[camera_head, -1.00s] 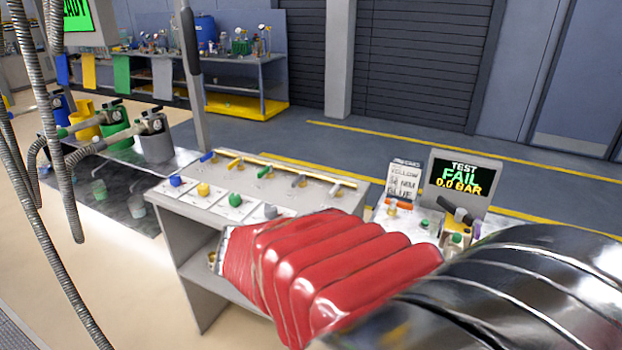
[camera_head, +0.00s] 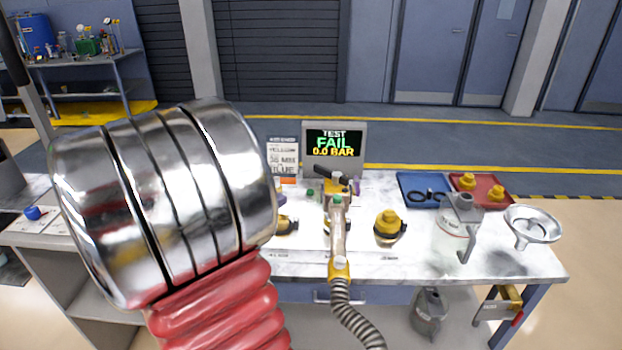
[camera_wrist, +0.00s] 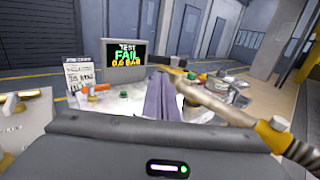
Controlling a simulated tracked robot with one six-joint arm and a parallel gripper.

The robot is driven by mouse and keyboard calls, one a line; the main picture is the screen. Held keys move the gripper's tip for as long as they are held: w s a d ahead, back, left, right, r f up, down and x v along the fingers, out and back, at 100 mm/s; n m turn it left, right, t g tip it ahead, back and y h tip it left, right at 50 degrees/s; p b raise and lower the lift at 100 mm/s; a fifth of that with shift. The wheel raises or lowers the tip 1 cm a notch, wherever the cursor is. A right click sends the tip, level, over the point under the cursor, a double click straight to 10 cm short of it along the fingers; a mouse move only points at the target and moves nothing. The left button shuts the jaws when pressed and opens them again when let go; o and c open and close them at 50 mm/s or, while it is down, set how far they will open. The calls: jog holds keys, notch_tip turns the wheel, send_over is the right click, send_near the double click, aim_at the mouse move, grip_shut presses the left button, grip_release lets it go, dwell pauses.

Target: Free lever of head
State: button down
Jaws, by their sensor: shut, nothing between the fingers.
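The fill head (camera_head: 338,225) is a pale metal body with yellow fittings and a grey ribbed hose (camera_head: 345,312) at its lower end. It stands over the middle of the bench in the head view. A dark lever (camera_head: 330,175) sits at its top.
The test screen (camera_head: 335,145) reads FAIL, 0.0 BAR. A yellow cap (camera_head: 389,222), a blue tray (camera_head: 424,188), a red tray (camera_head: 478,183) and a funnel (camera_head: 533,224) are on the bench's right half. A card (camera_head: 283,160) stands left of the screen.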

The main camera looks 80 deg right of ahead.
aim_at(323, 171)
jog(key=shift+x, duration=7)
